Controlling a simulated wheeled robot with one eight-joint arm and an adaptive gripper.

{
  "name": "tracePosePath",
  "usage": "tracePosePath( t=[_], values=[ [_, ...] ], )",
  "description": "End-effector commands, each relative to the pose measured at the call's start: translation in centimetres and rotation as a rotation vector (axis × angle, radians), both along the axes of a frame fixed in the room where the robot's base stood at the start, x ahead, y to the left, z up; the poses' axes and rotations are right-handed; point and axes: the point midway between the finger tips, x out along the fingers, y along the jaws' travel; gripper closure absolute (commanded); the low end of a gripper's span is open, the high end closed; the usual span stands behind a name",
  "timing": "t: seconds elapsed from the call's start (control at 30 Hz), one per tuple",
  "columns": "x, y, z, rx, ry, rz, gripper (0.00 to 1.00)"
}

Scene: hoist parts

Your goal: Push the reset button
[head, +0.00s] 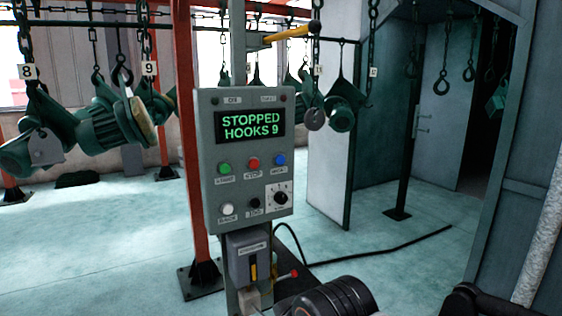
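A grey control panel (245,150) stands upright on a post in the middle of the head view. Its display (249,126) reads "STOPPED HOOKS 9" in green letters. Below it is a row with a green button (224,169), a red button (253,163) and a blue button (280,160). A lower row has a white button (228,209), a small black button (254,203) and a rotary selector (281,197). The small labels are too blurred to tell for sure which button is reset. Dark parts of my arm show at the bottom edge; my gripper's fingertips are not visible.
A grey box with a yellow handle (250,258) and a red-knobbed lever (288,274) sit under the panel. An orange-red column (189,130) stands close behind. Green hoist parts (105,120) hang from hooks at left. A black cable (380,250) crosses the open floor.

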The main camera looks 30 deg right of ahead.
Motion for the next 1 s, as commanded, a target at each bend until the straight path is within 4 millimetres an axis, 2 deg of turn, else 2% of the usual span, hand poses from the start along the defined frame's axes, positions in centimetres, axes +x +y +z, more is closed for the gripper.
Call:
tracePosePath(
  t=[0.1, 0.27, 0.3, 1.0],
  values=[
    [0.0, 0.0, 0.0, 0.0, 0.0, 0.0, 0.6],
    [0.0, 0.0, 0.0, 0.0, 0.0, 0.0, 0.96],
    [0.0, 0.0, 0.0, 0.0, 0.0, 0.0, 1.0],
    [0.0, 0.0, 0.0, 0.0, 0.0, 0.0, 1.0]
  ],
)
